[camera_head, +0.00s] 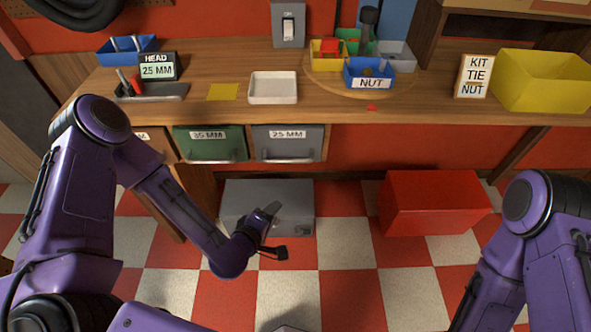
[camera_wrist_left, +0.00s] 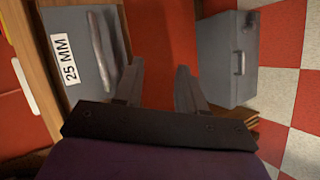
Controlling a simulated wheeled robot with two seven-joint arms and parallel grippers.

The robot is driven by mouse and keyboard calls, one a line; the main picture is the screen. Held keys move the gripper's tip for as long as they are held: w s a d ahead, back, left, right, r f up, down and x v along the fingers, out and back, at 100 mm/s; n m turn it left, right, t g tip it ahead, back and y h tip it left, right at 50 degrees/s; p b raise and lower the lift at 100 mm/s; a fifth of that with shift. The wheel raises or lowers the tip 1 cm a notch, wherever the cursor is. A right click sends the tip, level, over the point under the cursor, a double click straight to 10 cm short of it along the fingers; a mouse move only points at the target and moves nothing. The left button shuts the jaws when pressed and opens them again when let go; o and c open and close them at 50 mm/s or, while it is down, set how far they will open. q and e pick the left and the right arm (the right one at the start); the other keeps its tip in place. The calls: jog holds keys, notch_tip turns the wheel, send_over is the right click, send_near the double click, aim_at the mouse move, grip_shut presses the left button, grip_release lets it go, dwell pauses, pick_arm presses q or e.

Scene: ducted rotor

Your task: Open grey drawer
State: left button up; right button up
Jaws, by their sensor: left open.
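The grey drawer (camera_head: 288,143) is under the workbench, labelled 25 MM, with a bar handle along its lower front. Its front looks flush with the green drawer beside it, so it appears closed. In the left wrist view the grey drawer (camera_wrist_left: 84,62) is at the upper left, with its handle (camera_wrist_left: 103,48) upright in the picture. My left gripper (camera_head: 270,226) is open and empty, below and in front of the drawer, apart from the handle. Its two fingers (camera_wrist_left: 158,85) show in the wrist view, to the right of the handle. My right gripper is out of view.
A green 35 MM drawer (camera_head: 210,144) is left of the grey one. A grey case (camera_head: 240,197) stands on the floor below, behind my left gripper in the head view. A red box (camera_head: 430,204) is on the floor to the right. The worktop holds bins and a white tray (camera_head: 273,88).

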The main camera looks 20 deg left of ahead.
aim_at(288, 160)
pick_arm(q)
jog(key=w+a+r+n+t, duration=0.1)
jog(key=w+r+n+t, duration=0.25)
jog(key=w+r, duration=0.3)
jog(key=shift+m, duration=0.25)
jog(key=x, duration=0.5)
jog(key=p+x, duration=0.1)
jog(key=x, duration=0.3)
jog(key=shift+w+f, duration=0.3)
grip_shut()
